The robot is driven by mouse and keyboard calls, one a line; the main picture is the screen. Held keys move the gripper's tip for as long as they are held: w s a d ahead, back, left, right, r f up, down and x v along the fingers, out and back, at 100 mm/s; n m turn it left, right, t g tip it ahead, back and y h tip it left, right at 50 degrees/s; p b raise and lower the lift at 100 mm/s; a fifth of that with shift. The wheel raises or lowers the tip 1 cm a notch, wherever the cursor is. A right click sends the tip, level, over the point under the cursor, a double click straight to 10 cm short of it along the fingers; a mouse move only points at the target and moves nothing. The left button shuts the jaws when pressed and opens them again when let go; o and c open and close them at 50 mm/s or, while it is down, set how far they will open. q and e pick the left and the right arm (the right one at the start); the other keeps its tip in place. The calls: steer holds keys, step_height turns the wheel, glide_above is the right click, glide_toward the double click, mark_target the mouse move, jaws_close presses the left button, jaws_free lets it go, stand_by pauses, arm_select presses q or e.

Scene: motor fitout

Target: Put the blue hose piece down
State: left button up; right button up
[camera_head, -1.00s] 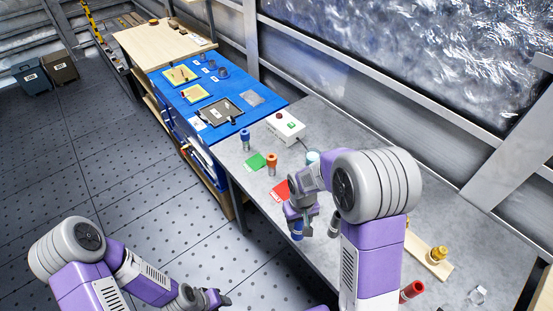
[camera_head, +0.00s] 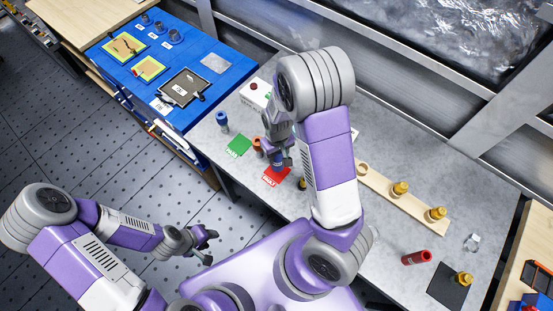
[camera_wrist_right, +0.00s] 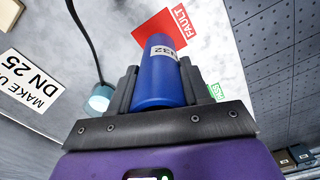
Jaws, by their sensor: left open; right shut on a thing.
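My right gripper (camera_head: 277,157) is shut on the blue hose piece (camera_wrist_right: 160,80), a smooth blue cylinder with a white label ending in "32". In the head view the piece (camera_head: 278,164) is mostly hidden by the gripper and shows at the red FAULT card (camera_head: 270,179). In the right wrist view the red card (camera_wrist_right: 160,33) lies beyond the piece's far end. I cannot tell whether the piece touches the card. The green PASS card (camera_head: 239,146) lies to the left on the grey table. My left gripper (camera_head: 203,241) is open and empty, off the table's front side.
Another blue-topped piece (camera_head: 222,120) and an orange-topped piece (camera_head: 257,145) stand near the green card. A white box (camera_head: 256,93) stands behind. A wooden strip with brass fittings (camera_head: 405,198) and a red cylinder (camera_head: 416,257) are to the right.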

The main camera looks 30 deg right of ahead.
mark_target(277, 160)
step_height(277, 160, down, 4)
steer(key=shift+r, duration=0.1)
steer(key=shift+w, duration=0.15)
steer(key=shift+f+b, duration=0.2)
steer(key=shift+b, duration=0.15)
steer(key=o, duration=1.2)
steer(key=shift+c, duration=0.2)
steer(key=shift+r, duration=0.15)
step_height(277, 160, up, 12)
steer(key=p, duration=0.2)
